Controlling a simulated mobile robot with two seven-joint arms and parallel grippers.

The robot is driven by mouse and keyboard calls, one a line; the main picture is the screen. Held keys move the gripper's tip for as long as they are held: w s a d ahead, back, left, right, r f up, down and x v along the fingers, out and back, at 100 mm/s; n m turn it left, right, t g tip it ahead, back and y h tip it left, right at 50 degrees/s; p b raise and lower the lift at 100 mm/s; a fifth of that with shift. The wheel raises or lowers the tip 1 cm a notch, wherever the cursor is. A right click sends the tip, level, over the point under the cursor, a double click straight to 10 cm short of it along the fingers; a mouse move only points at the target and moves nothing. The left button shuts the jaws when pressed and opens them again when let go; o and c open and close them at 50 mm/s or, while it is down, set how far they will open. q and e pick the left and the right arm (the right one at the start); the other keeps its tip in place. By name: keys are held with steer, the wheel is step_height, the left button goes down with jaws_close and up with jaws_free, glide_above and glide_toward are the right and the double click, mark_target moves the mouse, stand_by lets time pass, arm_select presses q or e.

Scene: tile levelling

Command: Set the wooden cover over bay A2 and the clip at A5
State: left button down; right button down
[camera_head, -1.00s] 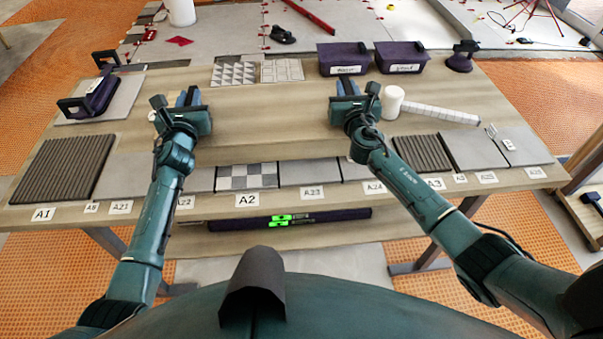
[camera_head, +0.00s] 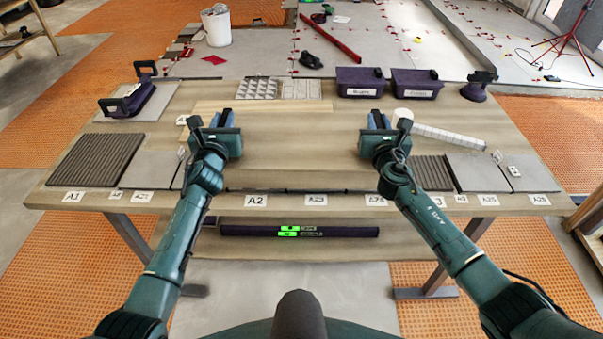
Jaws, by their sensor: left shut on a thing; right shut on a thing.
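The wooden cover (camera_head: 300,152) spans between my two grippers above the table's front middle. Its grain blends with the tabletop, so its edges are hard to trace. It hides the bay behind label A2 (camera_head: 256,201) and neighbouring tiles; whether it rests or hovers, I cannot tell. My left gripper (camera_head: 221,119) is shut at its left side, my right gripper (camera_head: 378,121) at its right side. A small upright clip-like piece (camera_head: 497,156) and a white tag (camera_head: 514,171) are on the grey tiles at right. The small labels there are hard to read.
A purple handled tool (camera_head: 129,101) lies at left. A pale wood strip (camera_head: 262,106) lies behind the cover. A level (camera_head: 298,231) lies below.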

arm_select(q)
steer(key=shift+f, duration=0.1)
arm_select(e)
steer(key=shift+f, duration=0.1)
